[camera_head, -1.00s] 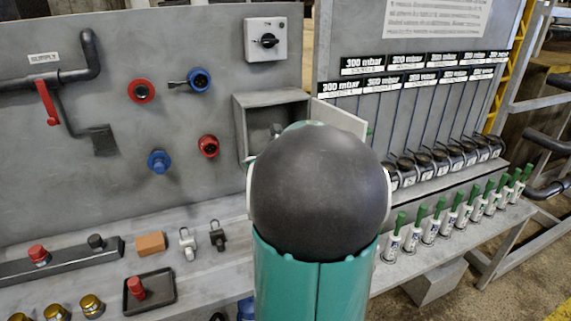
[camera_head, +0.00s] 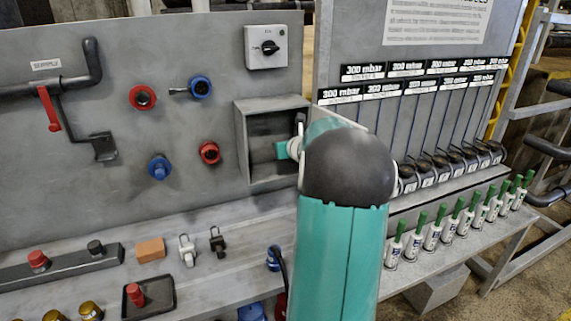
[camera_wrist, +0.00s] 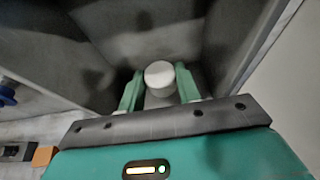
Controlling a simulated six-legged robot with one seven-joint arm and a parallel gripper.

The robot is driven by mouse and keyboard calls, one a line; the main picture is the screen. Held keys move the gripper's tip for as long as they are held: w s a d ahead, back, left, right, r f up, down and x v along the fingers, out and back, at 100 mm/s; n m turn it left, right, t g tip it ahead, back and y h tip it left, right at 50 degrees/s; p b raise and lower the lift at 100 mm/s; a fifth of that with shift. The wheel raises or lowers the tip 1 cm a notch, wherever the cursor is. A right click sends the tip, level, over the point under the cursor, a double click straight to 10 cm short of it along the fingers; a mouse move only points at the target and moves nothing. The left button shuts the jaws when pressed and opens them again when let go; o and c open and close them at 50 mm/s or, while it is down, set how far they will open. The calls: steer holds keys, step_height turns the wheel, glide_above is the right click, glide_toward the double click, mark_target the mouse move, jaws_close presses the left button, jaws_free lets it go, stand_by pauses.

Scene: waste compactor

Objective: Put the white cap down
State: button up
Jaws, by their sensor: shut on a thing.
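The white cap (camera_wrist: 159,74) is round and pale, between the two green fingers of my gripper (camera_wrist: 157,84) in the wrist view. The gripper is shut on it. In the wrist view the cap is inside or at the mouth of a grey open box (camera_wrist: 100,35), in front of its shadowed inner walls. Whether the cap touches the box floor cannot be told. In the head view my gripper (camera_head: 284,150) shows as a green fingertip at the opening of the grey box (camera_head: 241,135). The cap cannot be made out there.
The box's open door (camera_head: 349,119) stands to its right, close to my arm. Red and blue wall fittings (camera_head: 209,152) are left of the box. Below, a shelf holds an orange block (camera_head: 150,249) and small clamps (camera_head: 217,240). Green-topped bottles (camera_head: 432,232) line the right.

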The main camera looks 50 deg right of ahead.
glide_above(285, 169)
steer(key=f, duration=0.5)
steer(key=shift+s+a+f, duration=0.2)
steer(key=shift+a+f, duration=0.05)
steer(key=shift+f, duration=0.05)
steer(key=shift+w+d+f, duration=0.1)
steer(key=shift+f, duration=0.5)
steer(key=shift+w+d+f, duration=0.1)
steer(key=shift+f, duration=0.5)
steer(key=shift+s+f, duration=0.1)
steer(key=shift+f, duration=0.45)
steer(key=shift+f, duration=0.15)
steer(key=o, duration=0.9)
steer(key=shift+o, duration=0.2)
